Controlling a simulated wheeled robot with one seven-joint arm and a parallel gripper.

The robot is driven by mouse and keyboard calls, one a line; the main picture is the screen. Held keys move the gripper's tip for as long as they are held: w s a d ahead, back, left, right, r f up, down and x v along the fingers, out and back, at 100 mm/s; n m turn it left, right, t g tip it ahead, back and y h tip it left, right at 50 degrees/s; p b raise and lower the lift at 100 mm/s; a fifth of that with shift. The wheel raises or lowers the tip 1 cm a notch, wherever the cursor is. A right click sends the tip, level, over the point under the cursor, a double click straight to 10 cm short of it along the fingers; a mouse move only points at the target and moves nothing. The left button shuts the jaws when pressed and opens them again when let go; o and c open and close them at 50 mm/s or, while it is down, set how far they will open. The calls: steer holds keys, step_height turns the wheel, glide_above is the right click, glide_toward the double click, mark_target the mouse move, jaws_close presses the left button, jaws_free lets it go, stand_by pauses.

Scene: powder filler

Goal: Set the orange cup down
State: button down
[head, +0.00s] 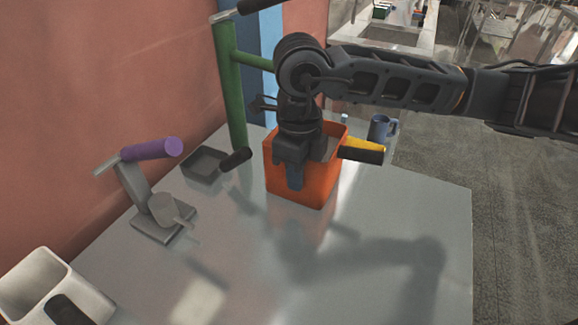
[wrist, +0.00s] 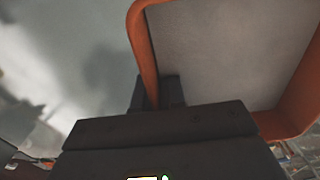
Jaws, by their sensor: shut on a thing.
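The orange cup (head: 314,185) is a square, open-topped container in the middle of the head view, upright over the grey table (head: 420,215). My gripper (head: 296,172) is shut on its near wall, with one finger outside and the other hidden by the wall. In the wrist view the cup's rim (wrist: 146,58) runs between the fingers of my gripper (wrist: 157,92), and its pale inside shows. Whether the cup's base touches the table I cannot tell; a reflection lies below it.
A purple-handled device (head: 152,149) and a white container (head: 40,285) stand at the left. A dark square tray (head: 203,163) and green post (head: 232,95) are behind left. A blue mug (head: 378,130) and yellow-and-black object (head: 362,149) are to the right. The front table is clear.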

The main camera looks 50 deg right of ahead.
steer(key=shift+s+r, duration=0.1)
steer(key=shift+f+b, duration=0.2)
steer(key=shift+b, duration=0.1)
steer(key=c, duration=1.2)
jaws_free()
steer(key=shift+r, duration=0.1)
steer(key=shift+r+p, duration=0.2)
steer(key=shift+p, duration=0.2)
step_height(320, 180, up, 12)
steer(key=shift+f+b, duration=0.1)
steer(key=shift+b, duration=0.55)
